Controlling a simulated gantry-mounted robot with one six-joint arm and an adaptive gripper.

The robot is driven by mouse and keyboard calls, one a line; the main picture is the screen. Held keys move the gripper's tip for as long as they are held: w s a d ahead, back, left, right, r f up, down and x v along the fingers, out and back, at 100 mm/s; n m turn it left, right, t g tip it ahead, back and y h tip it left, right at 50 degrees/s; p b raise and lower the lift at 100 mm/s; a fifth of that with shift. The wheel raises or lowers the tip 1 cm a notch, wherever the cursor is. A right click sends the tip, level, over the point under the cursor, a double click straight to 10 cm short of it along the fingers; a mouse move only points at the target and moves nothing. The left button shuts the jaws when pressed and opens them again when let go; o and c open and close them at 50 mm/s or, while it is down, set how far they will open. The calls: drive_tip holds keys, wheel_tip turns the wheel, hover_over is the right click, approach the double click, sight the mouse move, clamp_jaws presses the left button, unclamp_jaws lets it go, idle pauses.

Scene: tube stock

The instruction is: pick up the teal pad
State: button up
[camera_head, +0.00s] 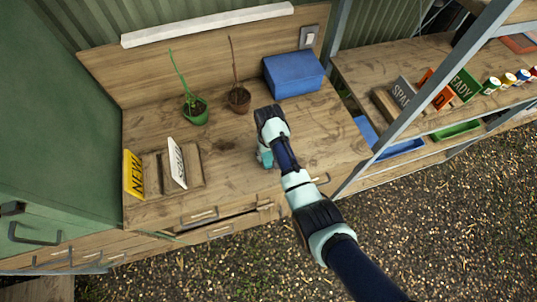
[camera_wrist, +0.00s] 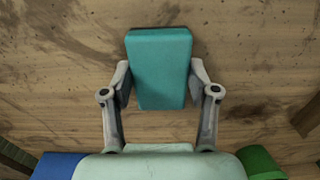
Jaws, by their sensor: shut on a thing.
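The teal pad (camera_wrist: 161,64) is a flat-topped block, seen from above in the wrist view. My gripper (camera_wrist: 160,85) has one grey finger against each long side of it and is shut on it. In the head view my gripper (camera_head: 265,157) is low over the right front part of the wooden workbench (camera_head: 232,163). A small teal patch shows there, partly hidden by my arm. I cannot tell whether the pad touches the bench top.
A blue box (camera_head: 294,73), a green pot (camera_head: 196,111) and a brown pot (camera_head: 239,99) with plant stems stand at the back. A wooden holder (camera_head: 152,173) with yellow and white signs is at left. A shelf rack (camera_head: 383,65) stands at right. The middle bench top is clear.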

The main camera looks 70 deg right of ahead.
wheel_tip(320, 180, up, 20)
drive_tip(key=p, duration=0.9)
